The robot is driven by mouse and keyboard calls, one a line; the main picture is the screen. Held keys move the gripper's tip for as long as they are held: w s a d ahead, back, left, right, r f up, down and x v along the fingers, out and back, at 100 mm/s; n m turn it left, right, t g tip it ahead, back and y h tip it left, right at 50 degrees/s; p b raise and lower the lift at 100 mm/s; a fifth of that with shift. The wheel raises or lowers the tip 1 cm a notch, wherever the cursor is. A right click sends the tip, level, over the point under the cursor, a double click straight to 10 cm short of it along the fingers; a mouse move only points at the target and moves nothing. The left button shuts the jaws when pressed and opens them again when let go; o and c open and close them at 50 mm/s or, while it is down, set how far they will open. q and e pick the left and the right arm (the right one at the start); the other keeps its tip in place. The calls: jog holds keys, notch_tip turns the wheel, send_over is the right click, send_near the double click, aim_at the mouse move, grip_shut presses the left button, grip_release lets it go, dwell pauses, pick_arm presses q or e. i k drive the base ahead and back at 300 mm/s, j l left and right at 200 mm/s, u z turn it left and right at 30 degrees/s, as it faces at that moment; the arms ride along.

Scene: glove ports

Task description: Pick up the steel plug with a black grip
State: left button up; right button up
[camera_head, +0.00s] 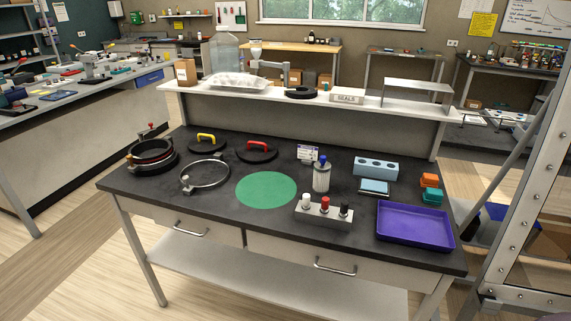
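A small metal block (322,217) stands near the front of the dark bench, right of centre. It holds three plugs in a row. The plug with a black grip (345,210) is at the right end. The red-gripped plug (325,204) is in the middle and the white-gripped plug (306,200) is at the left. Only the upper parts of the plugs show; their lower parts are hidden in the block. Neither of my grippers is in view.
A purple tray (414,228) lies right of the block, and a green round mat (266,190) left. Behind stand a blue-capped steel cylinder (321,179) and a light-blue block with holes (376,168). A clamp ring (204,174) and black lids (257,153) lie further left.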

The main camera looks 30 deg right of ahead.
aim_at(344, 206)
jog(key=z, duration=1.35)
